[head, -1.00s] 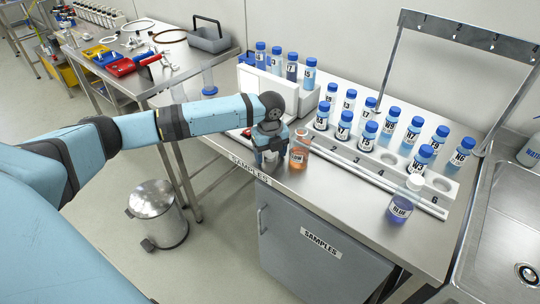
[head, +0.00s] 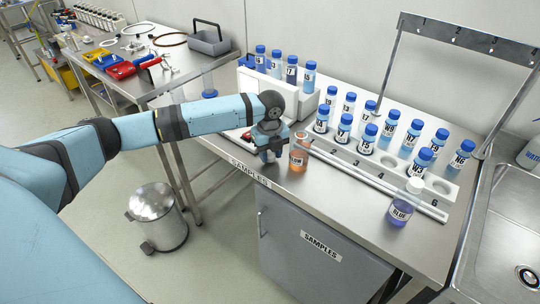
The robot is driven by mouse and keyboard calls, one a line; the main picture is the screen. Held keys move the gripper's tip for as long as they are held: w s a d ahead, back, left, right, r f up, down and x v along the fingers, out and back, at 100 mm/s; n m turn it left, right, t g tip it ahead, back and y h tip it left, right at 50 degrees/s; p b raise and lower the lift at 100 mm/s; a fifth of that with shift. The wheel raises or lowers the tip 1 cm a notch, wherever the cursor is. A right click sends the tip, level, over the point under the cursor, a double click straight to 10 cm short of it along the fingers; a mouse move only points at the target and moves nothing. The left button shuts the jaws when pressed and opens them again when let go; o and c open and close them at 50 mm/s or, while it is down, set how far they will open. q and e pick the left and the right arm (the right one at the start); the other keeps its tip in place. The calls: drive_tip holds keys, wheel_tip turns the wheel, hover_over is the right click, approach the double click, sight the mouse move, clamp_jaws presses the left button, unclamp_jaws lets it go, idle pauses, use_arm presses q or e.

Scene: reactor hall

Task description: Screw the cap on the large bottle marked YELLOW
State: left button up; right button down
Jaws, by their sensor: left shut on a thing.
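The large bottle with orange liquid (head: 298,158) stands upright near the front edge of the bench. Its label is partly readable and ends in "LOW"; its neck shows no cap that I can make out. My left gripper (head: 267,154) points down just left of this bottle, close beside it. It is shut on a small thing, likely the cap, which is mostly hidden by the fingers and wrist. My right gripper is not in view.
A BLUE bottle (head: 404,203) stands at the bench's front right. A white rack (head: 376,167) with several blue-capped bottles lies behind. A white box (head: 262,82) with more bottles is behind my wrist. A sink (head: 505,225) is at right.

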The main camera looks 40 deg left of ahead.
sight(270, 155)
use_arm(q)
wheel_tip(270, 155, up, 19)
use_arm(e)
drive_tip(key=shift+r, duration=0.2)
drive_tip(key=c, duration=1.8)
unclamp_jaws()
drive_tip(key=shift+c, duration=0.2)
